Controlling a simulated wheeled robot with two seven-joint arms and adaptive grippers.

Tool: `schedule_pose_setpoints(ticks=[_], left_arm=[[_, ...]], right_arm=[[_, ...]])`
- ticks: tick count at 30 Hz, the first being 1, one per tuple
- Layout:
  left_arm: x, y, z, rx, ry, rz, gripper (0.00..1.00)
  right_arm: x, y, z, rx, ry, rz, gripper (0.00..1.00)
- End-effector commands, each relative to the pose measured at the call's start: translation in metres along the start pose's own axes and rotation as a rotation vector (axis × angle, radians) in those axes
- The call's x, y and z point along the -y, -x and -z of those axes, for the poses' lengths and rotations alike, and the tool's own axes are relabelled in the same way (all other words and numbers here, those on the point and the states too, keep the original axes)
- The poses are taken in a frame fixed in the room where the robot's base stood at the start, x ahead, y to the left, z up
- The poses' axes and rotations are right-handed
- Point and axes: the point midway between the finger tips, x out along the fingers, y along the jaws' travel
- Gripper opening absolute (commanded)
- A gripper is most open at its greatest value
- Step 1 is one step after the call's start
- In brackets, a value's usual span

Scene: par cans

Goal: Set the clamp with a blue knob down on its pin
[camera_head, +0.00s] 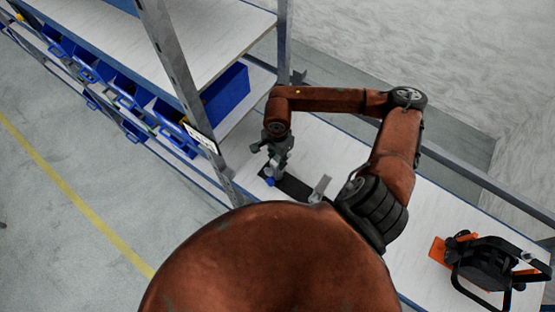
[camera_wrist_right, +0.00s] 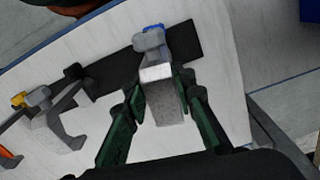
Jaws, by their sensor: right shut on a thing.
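The clamp with a blue knob is grey; its blue knob (camera_head: 270,182) shows low beside the black strip in the head view. In the right wrist view the clamp (camera_wrist_right: 152,48) lies between the green fingers, at the dark strip (camera_wrist_right: 184,42). My right gripper (camera_head: 277,150) is shut on this clamp; its fingers (camera_wrist_right: 160,88) flank the grey body in the wrist view. The pin is hidden, and I cannot tell whether the clamp touches the strip. My left gripper is not in view.
A second grey clamp with a yellow knob (camera_wrist_right: 38,98) stands beside the held one. A shelf post (camera_head: 180,85) rises left of my right gripper. A black and orange par can (camera_head: 485,265) sits at the right. White tabletop (camera_head: 335,150) is bare behind the strip.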

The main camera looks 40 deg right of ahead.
Motion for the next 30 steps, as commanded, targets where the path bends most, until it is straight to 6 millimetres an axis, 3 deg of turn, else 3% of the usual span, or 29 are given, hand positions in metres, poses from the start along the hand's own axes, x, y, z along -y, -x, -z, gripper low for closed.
schedule_pose_setpoints(ticks=[11, 12, 20, 26, 30], left_arm=[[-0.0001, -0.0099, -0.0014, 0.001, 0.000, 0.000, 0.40], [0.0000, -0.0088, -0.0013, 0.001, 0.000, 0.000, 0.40], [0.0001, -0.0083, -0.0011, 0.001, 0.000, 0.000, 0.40], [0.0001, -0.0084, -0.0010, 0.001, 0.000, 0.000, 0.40], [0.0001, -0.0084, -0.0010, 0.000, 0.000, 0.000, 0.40]], right_arm=[[0.0004, -0.0082, 0.0002, 0.000, 0.000, 0.001, 0.00], [0.0003, -0.0070, 0.0001, 0.000, 0.000, 0.001, 0.27], [0.0002, -0.0067, 0.0001, 0.000, 0.000, 0.000, 0.44], [-0.0001, -0.0072, 0.0002, 0.000, 0.000, 0.000, 0.45], [-0.0001, -0.0072, 0.0002, 0.000, 0.000, 0.000, 0.55]])
